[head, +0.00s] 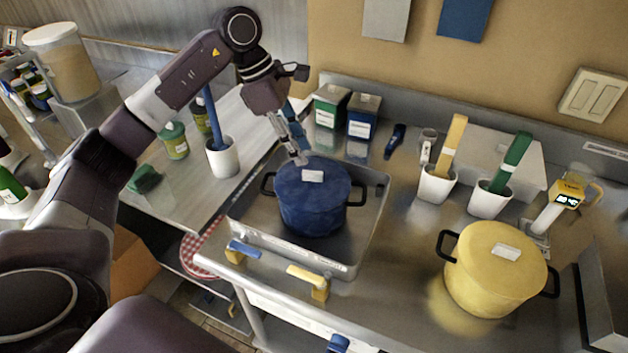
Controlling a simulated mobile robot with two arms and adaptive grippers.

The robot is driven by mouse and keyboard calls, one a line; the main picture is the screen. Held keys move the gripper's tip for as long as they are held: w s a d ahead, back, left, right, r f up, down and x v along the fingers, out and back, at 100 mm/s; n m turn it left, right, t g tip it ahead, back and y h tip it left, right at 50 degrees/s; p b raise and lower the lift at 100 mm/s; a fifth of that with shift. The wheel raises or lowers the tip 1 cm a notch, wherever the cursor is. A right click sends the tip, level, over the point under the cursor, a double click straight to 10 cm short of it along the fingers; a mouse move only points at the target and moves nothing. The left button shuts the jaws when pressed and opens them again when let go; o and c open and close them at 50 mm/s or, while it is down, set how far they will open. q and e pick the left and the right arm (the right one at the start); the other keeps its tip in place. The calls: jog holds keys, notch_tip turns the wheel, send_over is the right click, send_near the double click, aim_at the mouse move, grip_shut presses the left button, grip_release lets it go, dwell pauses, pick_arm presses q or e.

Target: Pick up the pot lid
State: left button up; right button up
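A blue pot (312,213) with a blue lid (325,192) on it stands in a shallow metal tray (345,268) on the counter. A small white piece (312,176) sits on top of the lid. A yellow pot (490,285) with a yellow lid (480,239) and a similar white piece stands at the right. My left gripper (300,158) points down at the far edge of the blue lid, just behind the white piece. I cannot tell whether it touches the lid, or how far its fingers are apart. My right gripper is not in view.
Green and blue boxes (363,115) stand behind the tray. White cups with a yellow (436,184) and a green utensil (489,198) stand at the back right. A white cup (222,157) stands left of the tray. Bare counter lies between the two pots.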

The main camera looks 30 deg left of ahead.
aim_at(312, 172)
pick_arm(q)
jog(key=shift+s+d+f+p, duration=0.25)
jog(key=shift+d+f+p, duration=0.2)
jog(key=shift+f, duration=0.15)
jog(key=p+x, duration=0.1)
jog(key=x, duration=0.2)
jog(key=shift+d+f+p, duration=0.1)
jog(key=shift+f+p, duration=0.1)
jog(key=shift+p, duration=0.1)
jog(key=shift+w+d+f, duration=0.1)
jog(key=shift+f, duration=0.3)
jog(key=shift+c, duration=0.2)
grip_shut()
